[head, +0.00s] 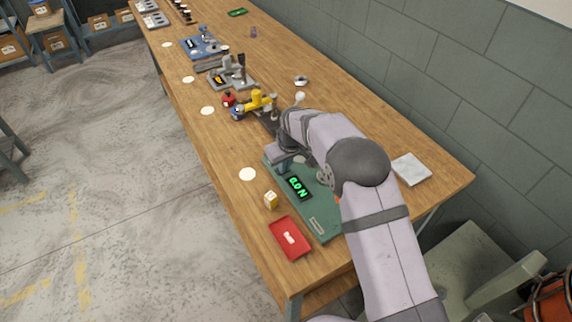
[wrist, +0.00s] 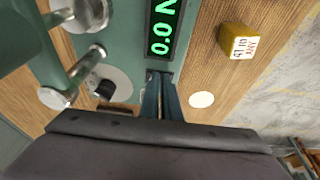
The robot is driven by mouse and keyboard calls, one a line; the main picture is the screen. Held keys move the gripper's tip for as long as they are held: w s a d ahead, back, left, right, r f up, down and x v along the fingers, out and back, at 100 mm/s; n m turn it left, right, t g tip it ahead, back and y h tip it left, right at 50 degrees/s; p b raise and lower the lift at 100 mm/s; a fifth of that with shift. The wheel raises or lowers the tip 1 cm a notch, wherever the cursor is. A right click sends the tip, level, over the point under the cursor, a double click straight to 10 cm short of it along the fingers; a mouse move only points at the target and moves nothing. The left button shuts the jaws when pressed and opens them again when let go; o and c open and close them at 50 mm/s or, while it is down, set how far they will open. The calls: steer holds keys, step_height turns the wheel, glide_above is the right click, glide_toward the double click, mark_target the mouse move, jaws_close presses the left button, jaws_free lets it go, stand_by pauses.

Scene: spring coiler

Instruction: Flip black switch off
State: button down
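The green machine base (head: 325,208) has a lit display reading 0.0 N (head: 299,187), which also shows in the wrist view (wrist: 164,28). My gripper (wrist: 160,76) points down at the base's edge, just beside the lower end of the display. Its two blue-grey fingers are close together with a narrow strip between them; whether they are closed on anything is unclear. A small dark patch shows at the fingertips, but I cannot tell if it is the black switch. A short black knob (wrist: 105,89) stands left of the fingers, apart from them. In the head view my arm hides part of the base.
A yellow box (head: 271,200) and a red tray (head: 290,238) with a pale item lie in front of the base. A grey-white slab (head: 411,168) lies right of my arm. Metal posts (wrist: 72,78) rise left in the wrist view. Other fixtures line the bench behind.

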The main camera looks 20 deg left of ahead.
steer(key=shift+s+f, duration=0.15)
steer(key=shift+f, duration=0.1)
step_height(320, 180, up, 4)
steer(key=p, duration=0.2)
steer(key=shift+a+p, duration=0.15)
steer(key=shift+p, duration=0.15)
steer(key=w+b+v, duration=0.1)
steer(key=b+v, duration=0.2)
steer(key=v, duration=0.7)
steer(key=shift+d+r+b, duration=0.25)
steer(key=shift+d+b, duration=0.05)
steer(key=shift+d, duration=0.1)
steer(key=shift+a+f+b, duration=0.1)
steer(key=shift+a+b, duration=0.05)
steer(key=shift+b, duration=0.8)
steer(key=shift+w, duration=0.1)
steer(key=shift+r, duration=0.3)
